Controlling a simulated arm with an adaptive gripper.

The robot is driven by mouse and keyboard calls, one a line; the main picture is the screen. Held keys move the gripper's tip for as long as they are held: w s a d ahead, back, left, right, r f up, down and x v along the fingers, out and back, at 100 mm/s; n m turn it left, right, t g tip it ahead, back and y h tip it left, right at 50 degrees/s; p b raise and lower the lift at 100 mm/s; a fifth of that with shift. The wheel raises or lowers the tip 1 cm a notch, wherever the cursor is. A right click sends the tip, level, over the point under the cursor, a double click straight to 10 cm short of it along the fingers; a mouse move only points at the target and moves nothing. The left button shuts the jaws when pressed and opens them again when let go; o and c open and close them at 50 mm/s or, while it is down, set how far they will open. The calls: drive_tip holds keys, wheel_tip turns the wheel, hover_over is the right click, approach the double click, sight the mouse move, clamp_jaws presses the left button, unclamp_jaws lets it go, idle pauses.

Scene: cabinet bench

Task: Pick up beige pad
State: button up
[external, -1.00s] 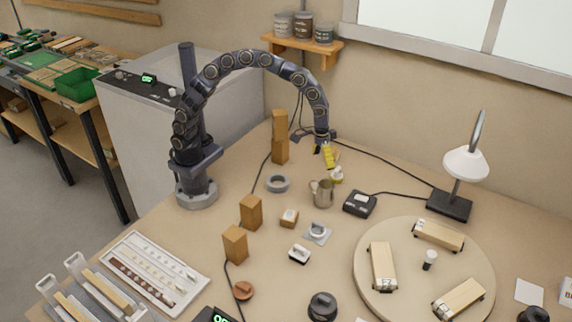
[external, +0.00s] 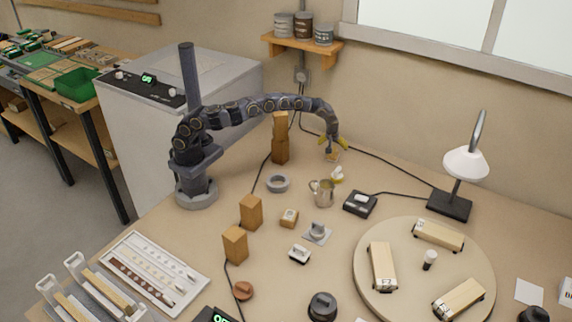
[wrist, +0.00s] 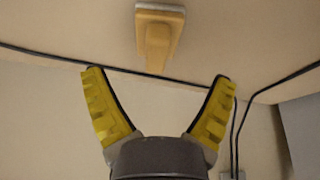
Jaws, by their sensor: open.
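A beige piece with a pale flat base and a raised narrow grip shows in the wrist view (wrist: 158,35), beyond my open fingers and apart from them. It looks like the small pale beige item (external: 337,174) beside the metal mug in the external view, which I take as the beige pad; it is too small there to be sure. My gripper (external: 333,152) is above and slightly behind it, near the back of the bench. Its yellow fingers are spread wide with nothing between them in the wrist view (wrist: 158,88).
The metal mug (external: 322,193) stands close to the pad. A black box (external: 360,203) is to the right, with cables along the back. Wooden blocks (external: 280,150) stand left of my gripper. A round turntable (external: 400,296) and a lamp (external: 466,164) are at right.

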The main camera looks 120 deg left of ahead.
sight(334, 152)
drive_tip(key=x, duration=0.5)
drive_tip(key=shift+w+d+f, duration=0.1)
drive_tip(key=shift+w+d, duration=0.15)
drive_tip(key=shift+d, duration=0.05)
drive_tip(key=shift+c, duration=0.2)
drive_tip(key=c, duration=1.2)
